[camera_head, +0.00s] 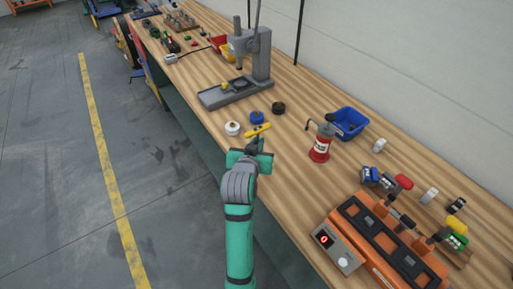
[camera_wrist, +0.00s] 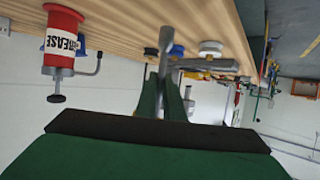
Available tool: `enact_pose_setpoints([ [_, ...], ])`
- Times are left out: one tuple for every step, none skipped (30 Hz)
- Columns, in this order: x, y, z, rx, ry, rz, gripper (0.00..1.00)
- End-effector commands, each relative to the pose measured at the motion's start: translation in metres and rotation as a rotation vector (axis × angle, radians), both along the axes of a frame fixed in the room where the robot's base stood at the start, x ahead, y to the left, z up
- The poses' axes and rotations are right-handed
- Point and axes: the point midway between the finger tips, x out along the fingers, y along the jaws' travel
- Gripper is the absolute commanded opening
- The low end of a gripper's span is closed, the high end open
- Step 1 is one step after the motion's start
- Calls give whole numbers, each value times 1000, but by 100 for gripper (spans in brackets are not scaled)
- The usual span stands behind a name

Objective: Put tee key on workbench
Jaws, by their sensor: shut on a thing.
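My gripper (camera_head: 257,147) reaches over the near edge of the workbench (camera_head: 290,165). In the wrist view, its green fingers (camera_wrist: 163,92) are shut on a grey metal shaft, which I take as the tee key (camera_wrist: 166,42). The shaft stands out past the fingertips towards the bench top. In the head view, a yellow bar (camera_head: 257,131) shows right at the fingertips. I cannot tell whether it is part of the key. I cannot tell whether the shaft touches the bench.
White (camera_head: 232,128), blue (camera_head: 257,117) and black (camera_head: 278,107) round pieces stand just beyond my gripper. A grey press (camera_head: 250,60) stands behind them. A red grease pump (camera_head: 321,148) and blue bin (camera_head: 348,122) are to the right. Bare wood lies between pump and gripper.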

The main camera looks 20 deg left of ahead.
Motion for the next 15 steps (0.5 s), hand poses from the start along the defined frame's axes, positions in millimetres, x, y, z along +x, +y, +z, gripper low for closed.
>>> enact_pose_setpoints([
  [0,2,-3,-1,0,1,0],
  [1,4,-5,-1,1,1,0],
  [1,6,-10,-1,2,1,0],
  [2,8,-13,-1,2,1,0],
  [1,7,-19,-1,3,1,0],
  [1,7,-25,-1,4,1,0],
  [1,7,-29,-2,2,2,0],
  [1,7,-32,-2,2,2,0],
  [1,7,-36,-2,2,1,0],
  [2,7,-38,-1,1,0,0],
  [2,7,-39,-1,0,1,0],
  [2,7,-40,0,-1,1,0],
  [2,8,-40,0,-1,2,0],
  [2,8,-40,0,-1,3,0],
  [1,9,-40,0,-1,3,0],
])
